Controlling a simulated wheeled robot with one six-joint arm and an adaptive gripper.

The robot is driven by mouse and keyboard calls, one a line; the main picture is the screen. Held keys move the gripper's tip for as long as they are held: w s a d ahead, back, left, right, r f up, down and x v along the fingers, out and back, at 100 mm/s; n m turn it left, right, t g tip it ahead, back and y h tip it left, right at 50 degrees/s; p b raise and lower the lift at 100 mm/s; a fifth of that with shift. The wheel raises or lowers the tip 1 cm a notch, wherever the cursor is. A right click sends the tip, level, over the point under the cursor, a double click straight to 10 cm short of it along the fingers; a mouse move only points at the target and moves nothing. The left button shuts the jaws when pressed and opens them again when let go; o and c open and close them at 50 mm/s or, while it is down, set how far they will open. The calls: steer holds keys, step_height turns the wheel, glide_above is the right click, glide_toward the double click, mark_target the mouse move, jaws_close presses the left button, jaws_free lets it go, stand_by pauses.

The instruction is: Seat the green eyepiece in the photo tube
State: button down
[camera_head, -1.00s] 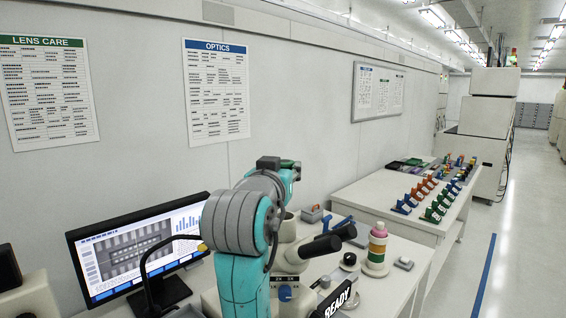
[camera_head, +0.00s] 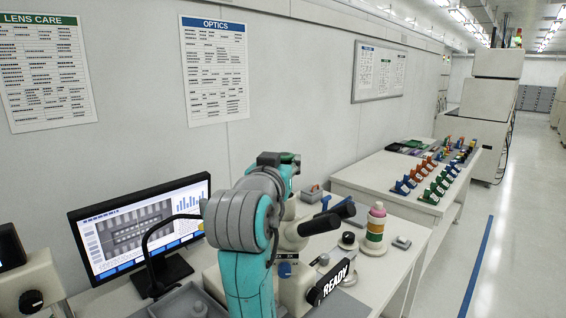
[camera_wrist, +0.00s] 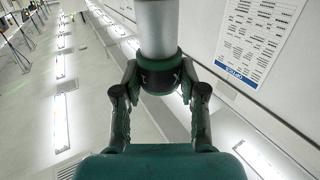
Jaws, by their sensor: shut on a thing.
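In the wrist view, my gripper (camera_wrist: 160,84) is shut on the green eyepiece (camera_wrist: 160,77), a dark green collar between the fingers. A pale grey cylinder (camera_wrist: 157,28) runs straight on from it, away from the palm. I cannot tell whether this is the eyepiece's barrel or the photo tube. A pale upright tube (camera_head: 290,210) shows beside my arm. The held eyepiece is hidden there.
A monitor (camera_head: 140,235) and a black curved lamp arm (camera_head: 147,250) stand left of my arm. A second table (camera_head: 385,186) holds several coloured pieces.

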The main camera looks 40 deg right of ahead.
stand_by(0.4)
steer(key=shift+f, duration=1.6)
steer(key=shift+f, duration=1.05)
steer(key=c, duration=0.6)
jaws_free()
steer(key=v, duration=1.2)
stand_by(0.8)
